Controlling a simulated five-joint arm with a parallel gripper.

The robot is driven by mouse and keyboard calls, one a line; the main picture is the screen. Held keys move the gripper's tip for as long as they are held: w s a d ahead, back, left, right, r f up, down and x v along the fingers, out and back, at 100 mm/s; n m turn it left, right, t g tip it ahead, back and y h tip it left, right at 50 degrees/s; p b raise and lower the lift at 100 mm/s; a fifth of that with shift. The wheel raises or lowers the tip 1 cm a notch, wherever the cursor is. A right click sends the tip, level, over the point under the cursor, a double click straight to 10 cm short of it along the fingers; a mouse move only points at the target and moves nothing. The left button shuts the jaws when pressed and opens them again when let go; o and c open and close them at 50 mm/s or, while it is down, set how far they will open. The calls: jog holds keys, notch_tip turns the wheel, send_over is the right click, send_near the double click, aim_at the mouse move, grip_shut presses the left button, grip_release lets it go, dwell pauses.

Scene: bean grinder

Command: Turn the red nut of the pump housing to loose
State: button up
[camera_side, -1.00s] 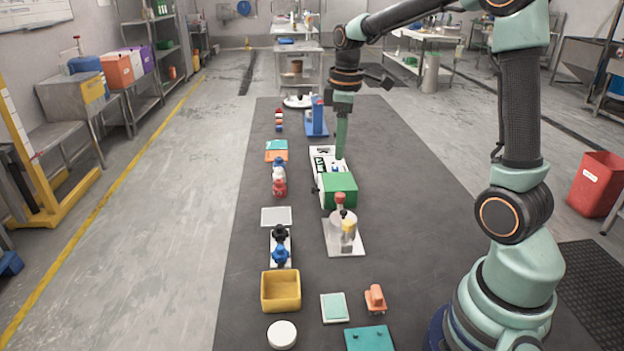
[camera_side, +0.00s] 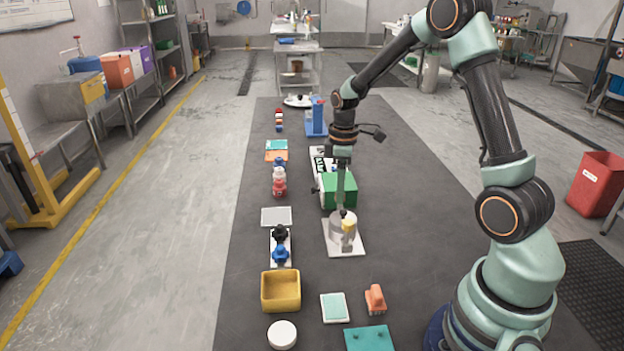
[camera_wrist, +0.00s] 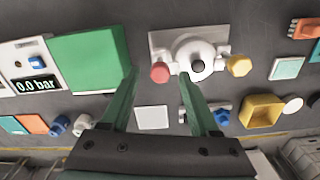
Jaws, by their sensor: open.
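The pump housing is a grey round body on a pale base plate; it shows in the side view (camera_side: 340,230) and the wrist view (camera_wrist: 190,47). In the wrist view the red nut (camera_wrist: 160,72) sits on its left side, a yellow nut (camera_wrist: 238,66) on its right and a black knob (camera_wrist: 198,66) between them. My gripper (camera_wrist: 158,75) is open, with the red nut showing between its fingertips. How far above the nut the tips are, I cannot tell. In the side view my gripper (camera_side: 341,206) is over the housing's far side and hides the red nut.
A green box (camera_side: 340,190) stands close behind the housing. A yellow bin (camera_side: 281,291), a blue-and-black knob fixture (camera_side: 280,250) and a grey plate (camera_side: 276,217) lie to the left. An orange block (camera_side: 375,299) is in front. The mat right of the housing is clear.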

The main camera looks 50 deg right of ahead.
jog(key=shift+f, duration=0.45)
grip_shut()
